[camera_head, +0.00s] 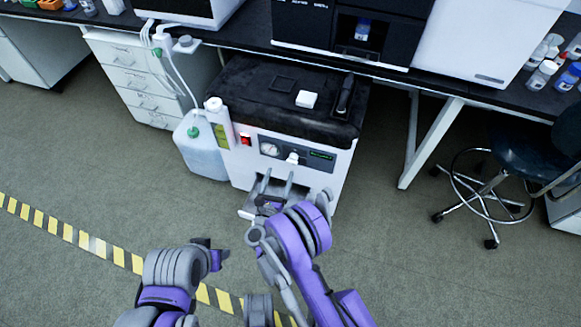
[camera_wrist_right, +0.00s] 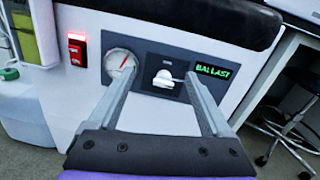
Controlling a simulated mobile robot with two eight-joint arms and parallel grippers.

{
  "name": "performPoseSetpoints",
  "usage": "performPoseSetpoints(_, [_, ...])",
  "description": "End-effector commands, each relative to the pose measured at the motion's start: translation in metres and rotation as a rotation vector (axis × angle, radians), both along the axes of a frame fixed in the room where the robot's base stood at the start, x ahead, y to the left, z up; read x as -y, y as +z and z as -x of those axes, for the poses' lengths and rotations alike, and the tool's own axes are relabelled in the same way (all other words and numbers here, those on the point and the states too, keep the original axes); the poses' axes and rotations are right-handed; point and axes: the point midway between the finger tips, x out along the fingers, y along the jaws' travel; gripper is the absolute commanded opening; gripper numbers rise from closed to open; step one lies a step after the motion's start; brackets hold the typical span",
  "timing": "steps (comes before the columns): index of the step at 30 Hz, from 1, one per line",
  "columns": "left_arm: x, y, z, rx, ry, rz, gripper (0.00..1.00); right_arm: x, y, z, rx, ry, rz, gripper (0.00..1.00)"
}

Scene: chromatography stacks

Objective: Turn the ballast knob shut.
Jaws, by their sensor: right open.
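The ballast knob (camera_head: 293,158) is a small white knob on the dark front panel of a white pump unit with a black top. In the right wrist view the knob (camera_wrist_right: 163,78) has a lever part pointing right, towards the green BALLAST label (camera_wrist_right: 213,71). My right gripper (camera_head: 277,180) is open in front of the panel. In the right wrist view its two fingers (camera_wrist_right: 160,82) stand on either side of the knob, which is not gripped. My left gripper (camera_head: 219,257) is low, over the floor to the left; its fingers are too unclear to read.
A round gauge (camera_wrist_right: 119,63) and a lit red switch (camera_wrist_right: 77,50) sit left of the knob. A translucent jug (camera_head: 198,150) with tubes stands beside the pump. A bench (camera_head: 260,30) overhangs behind. A stool (camera_head: 510,165) stands at right. The floor in front is clear.

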Motion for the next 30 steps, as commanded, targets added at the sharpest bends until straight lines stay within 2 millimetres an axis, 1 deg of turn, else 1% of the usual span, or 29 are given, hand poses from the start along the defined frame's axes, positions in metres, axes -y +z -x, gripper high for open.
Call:
performPoseSetpoints(1, [0.000,-0.006,0.000,-0.002,0.000,0.000,0.50,0.001,-0.021,0.008,0.003,-0.023,-0.047,0.82])
performPoseSetpoints(3, [0.000,-0.009,-0.001,-0.003,0.000,0.000,0.50,0.003,-0.037,0.015,0.006,-0.048,-0.096,0.82])
performPoseSetpoints(6, [0.000,-0.010,-0.001,-0.004,0.000,0.000,0.50,0.005,-0.047,0.019,0.009,-0.069,-0.131,0.82])
performPoseSetpoints(8, [0.000,-0.010,-0.001,-0.003,0.000,0.000,0.50,0.007,-0.047,0.017,0.010,-0.072,-0.136,0.82])
performPoseSetpoints(11, [0.000,-0.010,-0.001,-0.004,0.000,0.000,0.50,0.012,-0.047,0.005,0.010,-0.074,-0.135,0.82])
performPoseSetpoints(21, [0.000,-0.015,-0.001,-0.005,0.000,0.000,0.50,0.031,-0.047,-0.056,0.010,-0.072,-0.132,0.82])
performPoseSetpoints(24, [0.000,-0.016,-0.001,-0.005,0.000,0.000,0.50,0.035,-0.047,-0.069,0.009,-0.070,-0.133,0.82])
performPoseSetpoints(27, [0.000,-0.016,-0.001,-0.006,0.000,0.000,0.50,0.037,-0.046,-0.077,0.009,-0.070,-0.133,0.82])
performPoseSetpoints(30, [0.000,-0.016,-0.001,-0.006,0.000,0.000,0.50,0.038,-0.046,-0.081,0.009,-0.069,-0.132,0.82])
